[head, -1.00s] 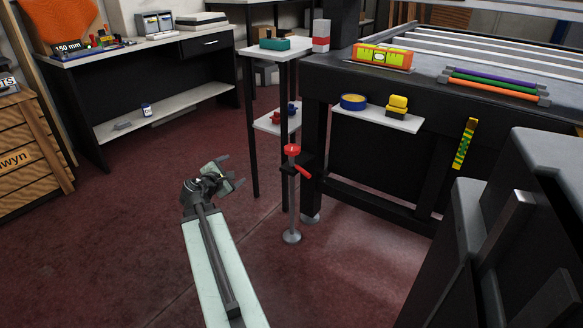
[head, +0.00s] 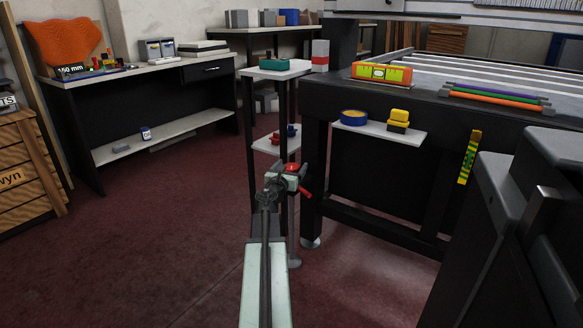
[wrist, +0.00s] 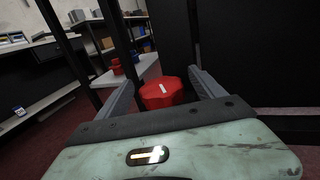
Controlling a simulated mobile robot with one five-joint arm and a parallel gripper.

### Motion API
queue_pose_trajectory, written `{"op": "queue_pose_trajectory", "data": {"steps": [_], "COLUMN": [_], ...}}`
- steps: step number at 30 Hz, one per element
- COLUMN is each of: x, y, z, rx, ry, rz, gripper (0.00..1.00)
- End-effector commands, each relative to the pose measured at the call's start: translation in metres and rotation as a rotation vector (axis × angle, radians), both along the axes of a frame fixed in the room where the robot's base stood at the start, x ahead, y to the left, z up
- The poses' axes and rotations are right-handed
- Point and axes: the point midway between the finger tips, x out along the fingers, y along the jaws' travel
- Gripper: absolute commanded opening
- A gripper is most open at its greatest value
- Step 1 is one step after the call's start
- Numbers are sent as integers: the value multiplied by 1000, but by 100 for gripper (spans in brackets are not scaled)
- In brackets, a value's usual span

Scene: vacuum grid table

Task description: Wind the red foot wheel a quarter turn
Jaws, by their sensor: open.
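The red foot wheel (head: 292,168) sits atop an upright post beside the dark table's near left leg. In the head view it is partly hidden behind my gripper (head: 287,178). In the wrist view the wheel (wrist: 160,95) is a faceted red knob with a white mark on top. It appears between my two open fingers (wrist: 161,80), with a gap visible on each side. I cannot tell whether either finger touches it.
A red lever (head: 305,188) sticks out just right of the wheel. The black table leg (head: 312,185) stands close behind. A small shelf stand (head: 252,150) is just left. A side shelf (head: 380,129) juts out at the right. The floor at the left is clear.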

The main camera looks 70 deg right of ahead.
Motion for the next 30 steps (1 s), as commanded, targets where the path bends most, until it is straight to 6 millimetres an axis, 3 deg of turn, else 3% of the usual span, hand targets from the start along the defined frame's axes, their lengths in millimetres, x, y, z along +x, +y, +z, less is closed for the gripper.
{"op": "queue_pose_trajectory", "data": {"steps": [3, 9, 16, 30], "x": [1, 1, 1, 1], "y": [-11, -10, -10, -11], "z": [0, 0, 0, -1], "rx": [0, 0, 0, 2], "ry": [-1, -1, -1, -1], "rz": [0, 1, 1, 126], "gripper": [79, 79, 16, 16]}}
